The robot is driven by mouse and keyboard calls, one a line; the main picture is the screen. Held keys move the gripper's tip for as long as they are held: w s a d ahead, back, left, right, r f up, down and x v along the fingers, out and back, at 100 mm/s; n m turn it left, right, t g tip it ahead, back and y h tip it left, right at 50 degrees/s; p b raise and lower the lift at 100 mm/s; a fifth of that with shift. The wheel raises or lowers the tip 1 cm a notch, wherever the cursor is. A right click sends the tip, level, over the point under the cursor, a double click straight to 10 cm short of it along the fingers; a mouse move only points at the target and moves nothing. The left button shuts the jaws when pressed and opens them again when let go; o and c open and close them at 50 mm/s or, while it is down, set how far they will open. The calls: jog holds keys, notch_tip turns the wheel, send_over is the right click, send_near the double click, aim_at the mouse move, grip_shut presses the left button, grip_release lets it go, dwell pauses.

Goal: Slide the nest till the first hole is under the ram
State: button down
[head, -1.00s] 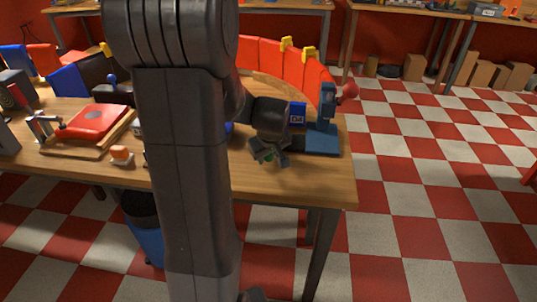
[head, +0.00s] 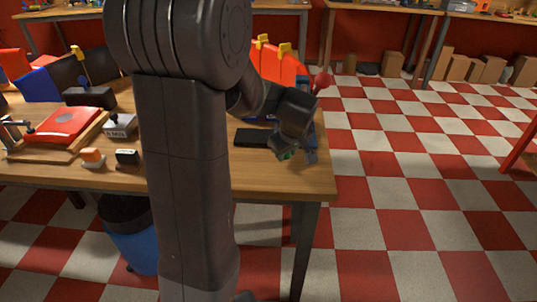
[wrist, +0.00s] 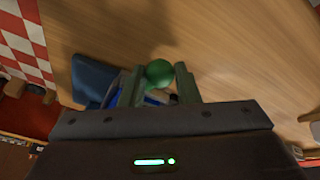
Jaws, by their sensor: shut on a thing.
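My gripper (wrist: 160,88) is shut on a round green knob (wrist: 159,72), which sits between the two fingers in the wrist view. In the head view my gripper (head: 298,155) is low over the right end of the bench, with a bit of the green knob (head: 287,155) showing. The press with the ram is mostly hidden behind my gripper; its red ball handle (head: 320,82) shows above. A blue base plate (wrist: 94,80) shows left of the fingers in the wrist view. The nest's body, its holes and the ram's tip cannot be made out.
A dark flat piece (head: 255,138) lies left of my gripper on the wooden bench (head: 270,180). A red plate on a wooden frame (head: 70,125), an orange-topped block (head: 93,157) and a small black block (head: 127,157) are further left. The bench's front and right edges are close.

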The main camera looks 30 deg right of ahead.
jog(key=shift+s+d, duration=0.35)
jog(key=shift+d, duration=0.3)
jog(key=shift+s+d, duration=0.35)
jog(key=shift+d, duration=0.25)
jog(key=c, duration=1.4)
grip_release()
jog(key=shift+a, duration=0.1)
jog(key=shift+r, duration=0.15)
jog(key=v, duration=1.3)
jog(key=shift+s+r+p, duration=0.15)
jog(key=shift+r+p, duration=0.15)
jog(key=shift+p, duration=0.05)
jog(key=shift+f, duration=0.15)
